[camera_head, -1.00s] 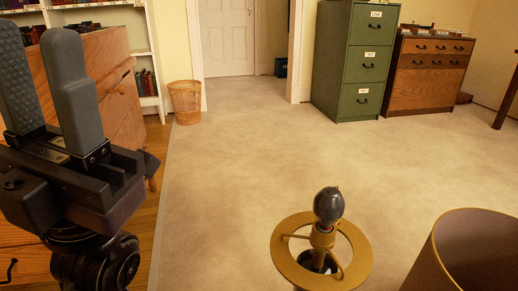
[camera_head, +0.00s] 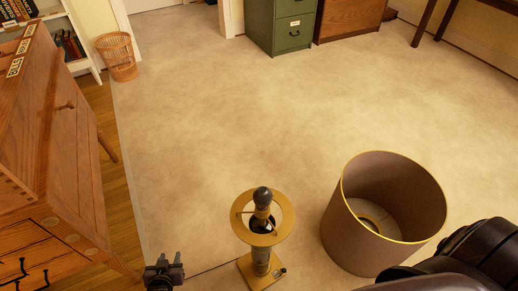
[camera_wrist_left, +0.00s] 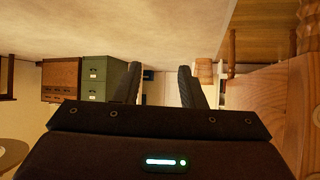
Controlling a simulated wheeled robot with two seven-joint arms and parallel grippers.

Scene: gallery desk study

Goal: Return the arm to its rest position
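My left gripper (camera_head: 164,260) is low at the bottom edge of the head view, left of the lamp and right of the wooden desk. In the left wrist view its two dark fingers (camera_wrist_left: 160,82) stand apart with nothing between them, so it is open and empty. Part of my right arm shows as black links (camera_head: 470,262) at the lower right of the head view; its gripper is out of view.
A brass lamp (camera_head: 262,258) with a bare bulb stands upright, its shade off. A large brown lampshade (camera_head: 345,230) stands beside it. The wooden desk (camera_head: 75,150) is at the left. A wicker basket (camera_head: 117,57) and green cabinet (camera_head: 284,30) stand farther back. The carpet between is clear.

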